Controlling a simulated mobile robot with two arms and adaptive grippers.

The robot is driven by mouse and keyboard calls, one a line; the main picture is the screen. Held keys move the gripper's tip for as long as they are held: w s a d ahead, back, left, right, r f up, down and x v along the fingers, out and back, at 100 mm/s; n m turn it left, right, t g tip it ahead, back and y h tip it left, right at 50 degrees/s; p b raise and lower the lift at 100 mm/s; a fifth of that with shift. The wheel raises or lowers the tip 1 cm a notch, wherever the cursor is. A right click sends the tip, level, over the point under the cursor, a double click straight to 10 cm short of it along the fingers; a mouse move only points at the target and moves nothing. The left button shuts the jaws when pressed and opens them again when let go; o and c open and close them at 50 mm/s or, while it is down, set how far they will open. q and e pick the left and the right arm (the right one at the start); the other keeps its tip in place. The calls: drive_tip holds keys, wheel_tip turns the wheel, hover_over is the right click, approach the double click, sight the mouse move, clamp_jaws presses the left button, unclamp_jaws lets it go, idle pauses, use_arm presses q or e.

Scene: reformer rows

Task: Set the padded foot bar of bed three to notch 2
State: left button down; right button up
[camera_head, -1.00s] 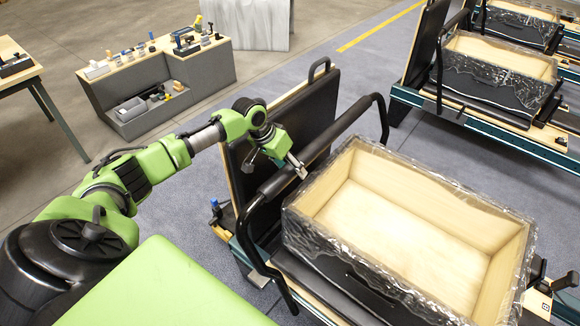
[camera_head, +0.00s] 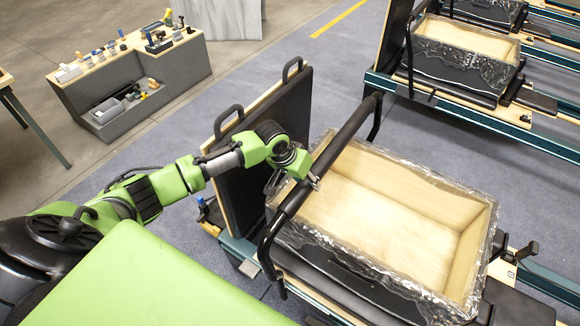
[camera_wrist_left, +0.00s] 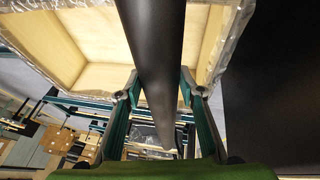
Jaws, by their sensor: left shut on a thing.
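The black padded foot bar (camera_head: 347,136) of the near bed slants across the head view, over the near-left edge of the wooden crate-like box on that bed. My left gripper (camera_head: 313,181) is shut on the bar at about its middle. In the left wrist view the bar (camera_wrist_left: 162,60) runs between the two fingers of the left gripper (camera_wrist_left: 160,95), one on each side. The bar's bent legs drop at both ends. The notches and the leg's seat cannot be made out. My right gripper is not in view.
The plastic-wrapped open box (camera_head: 400,215) lies just right of the bar. A black upright padded board (camera_head: 268,130) stands left of it. Another bed with a box (camera_head: 465,50) is at the upper right. A grey bench (camera_head: 140,75) with small items stands far left.

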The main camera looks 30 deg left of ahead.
use_arm(q)
drive_tip(key=shift+d, duration=0.45)
drive_tip(key=c, duration=1.4)
unclamp_jaws()
drive_tip(key=shift+a, duration=0.15)
drive_tip(key=shift+s+a+r, duration=0.2)
drive_tip(key=shift+r, duration=0.3)
drive_tip(key=v, duration=1.1)
drive_tip(key=shift+d, duration=0.1)
